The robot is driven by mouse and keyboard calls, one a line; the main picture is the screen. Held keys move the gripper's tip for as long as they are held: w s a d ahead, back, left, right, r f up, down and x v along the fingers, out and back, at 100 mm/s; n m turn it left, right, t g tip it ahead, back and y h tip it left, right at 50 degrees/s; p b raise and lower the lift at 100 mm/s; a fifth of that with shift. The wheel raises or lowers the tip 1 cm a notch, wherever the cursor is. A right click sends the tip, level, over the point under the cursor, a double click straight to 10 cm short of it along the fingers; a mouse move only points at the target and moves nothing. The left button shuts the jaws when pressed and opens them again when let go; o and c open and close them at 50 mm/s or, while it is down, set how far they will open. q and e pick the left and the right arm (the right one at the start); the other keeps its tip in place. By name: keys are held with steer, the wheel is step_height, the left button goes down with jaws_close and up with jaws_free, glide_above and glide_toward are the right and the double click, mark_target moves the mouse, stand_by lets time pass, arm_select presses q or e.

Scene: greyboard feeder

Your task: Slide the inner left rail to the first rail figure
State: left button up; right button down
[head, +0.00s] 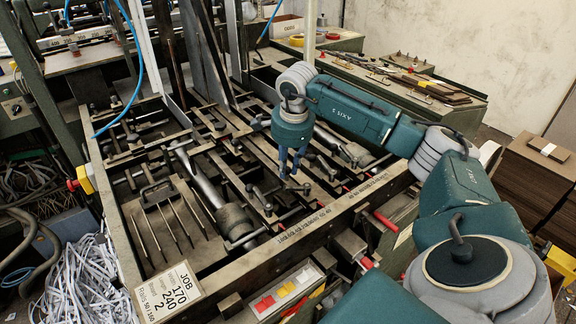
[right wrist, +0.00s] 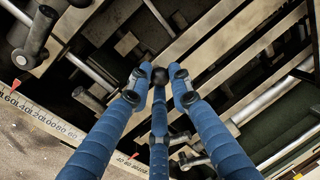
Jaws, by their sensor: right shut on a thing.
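My right gripper (head: 290,176) reaches down over the middle of the feeder bed. In the right wrist view its three blue fingers (right wrist: 158,84) are closed around a dark ball knob (right wrist: 160,76). Long, flat, light-brown rails (head: 236,182) run diagonally across the bed; I cannot tell for certain which is the inner left one. A numbered scale (head: 304,223) runs along the front beam, and it also shows at the lower left of the right wrist view (right wrist: 42,119). The job card (head: 168,290) reads 170, 240, 2 and a rails line, seemingly 50 / 150. My left gripper is out of view.
Other knobs and clamp levers stand close around the gripper. A thick metal cylinder (head: 235,222) lies to its left. Red-ended rods (head: 386,222) stick out at the front right. A side table (head: 455,102) with tools stands behind. Paper shreds (head: 82,275) lie at the lower left.

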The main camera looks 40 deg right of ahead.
steer(key=shift+w+a, duration=0.1)
steer(key=shift+a, duration=0.4)
steer(key=c, duration=1.6)
jaws_free()
steer(key=shift+r, duration=0.1)
steer(key=r, duration=0.4)
steer(key=s+r, duration=0.1)
steer(key=r, duration=0.2)
steer(key=s+r, duration=0.1)
steer(key=r, duration=0.3)
steer(key=shift+s+a+r, duration=0.15)
steer(key=shift+a+r, duration=0.15)
steer(key=shift+r, duration=0.05)
steer(key=shift+r, duration=0.1)
